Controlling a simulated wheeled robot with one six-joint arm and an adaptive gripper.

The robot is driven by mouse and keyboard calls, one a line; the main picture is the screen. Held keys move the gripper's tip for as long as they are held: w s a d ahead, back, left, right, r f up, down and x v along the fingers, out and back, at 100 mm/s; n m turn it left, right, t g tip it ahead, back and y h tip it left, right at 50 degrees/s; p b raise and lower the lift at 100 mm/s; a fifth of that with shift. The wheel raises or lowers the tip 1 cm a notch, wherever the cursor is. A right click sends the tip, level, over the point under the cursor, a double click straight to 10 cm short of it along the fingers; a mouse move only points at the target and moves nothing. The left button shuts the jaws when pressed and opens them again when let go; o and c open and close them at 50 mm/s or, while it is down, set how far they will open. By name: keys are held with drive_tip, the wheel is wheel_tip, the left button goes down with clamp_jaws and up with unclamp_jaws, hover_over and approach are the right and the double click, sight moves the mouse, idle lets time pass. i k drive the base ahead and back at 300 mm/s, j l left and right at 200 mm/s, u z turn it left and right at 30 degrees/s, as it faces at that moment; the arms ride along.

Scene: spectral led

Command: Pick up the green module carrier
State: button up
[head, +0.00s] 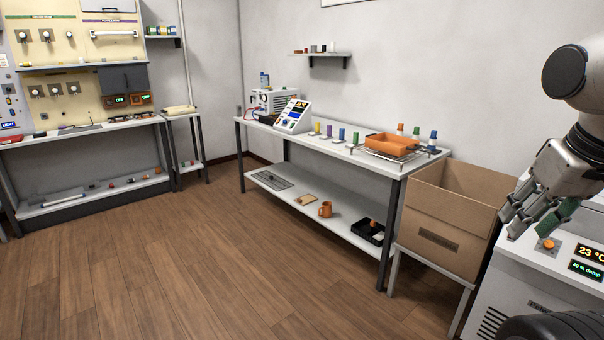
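A flat dark green piece (567,211), likely the green module carrier, shows at the right, by the top of a white machine. Its upper part is hidden behind my gripper and I cannot tell whether it rests on the machine. My gripper (510,226) hangs from the upper right, with its fingers pointing down and left. The fingers look apart, with no object visible between their tips. The green piece is to the right of the fingertips; I cannot tell whether they touch.
The white machine (525,280) has an orange knob and lit displays. A cardboard box (452,220) stands left of it. A workbench (385,165) holds an orange tray (390,143) and several small coloured pieces. The wooden floor (190,260) is clear at the left and front.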

sight(356, 135)
drive_tip(key=i+u, duration=0.2)
drive_tip(key=i, duration=1.55)
drive_tip(key=i+z, duration=0.1)
drive_tip(key=i, duration=0.45)
drive_tip(key=i+j+z, duration=0.15)
drive_tip(key=i, duration=0.45)
drive_tip(key=i+j+z, duration=0.1)
drive_tip(key=i, duration=0.45)
